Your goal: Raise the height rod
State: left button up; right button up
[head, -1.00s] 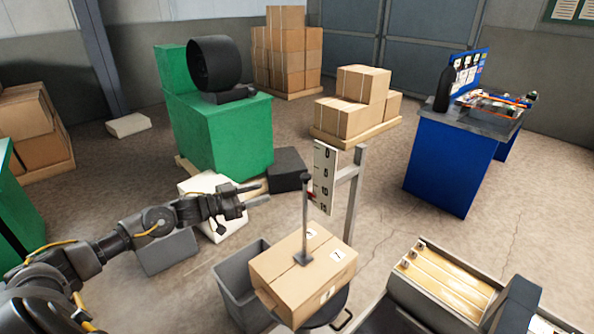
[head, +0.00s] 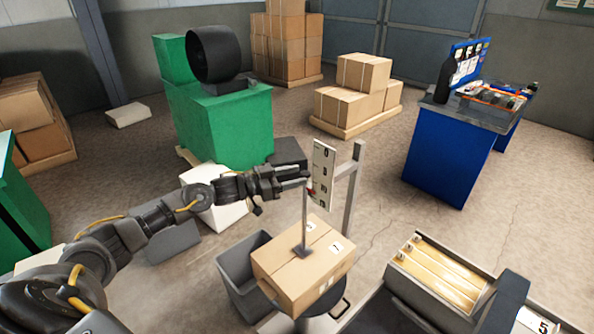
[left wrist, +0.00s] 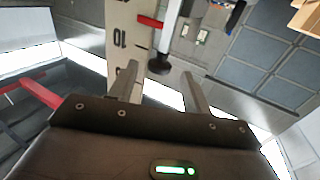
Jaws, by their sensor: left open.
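The height rod (head: 305,222) is a thin grey upright rod on a flat foot, standing on top of a cardboard box (head: 290,275). Beside it is a white scale plate (head: 323,165) with numbers, on a grey post. My left gripper (head: 303,178) is open at the rod's upper end, hiding its top in the head view. In the left wrist view the rod (left wrist: 170,35) ends in a dark knob, between the lines of the two open fingers and just beyond their tips (left wrist: 163,86). A red pointer (left wrist: 150,21) shows beside the scale (left wrist: 119,40). My right gripper is out of view.
A grey bin (head: 238,275) stands left of the box. A tray of wooden strips (head: 440,275) lies at the lower right. A green cabinet (head: 228,130) and a blue workbench (head: 445,155) stand farther back. Open floor lies between them.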

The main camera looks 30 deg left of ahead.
pick_arm(q)
jog(key=shift+w+d, duration=0.5)
grip_shut()
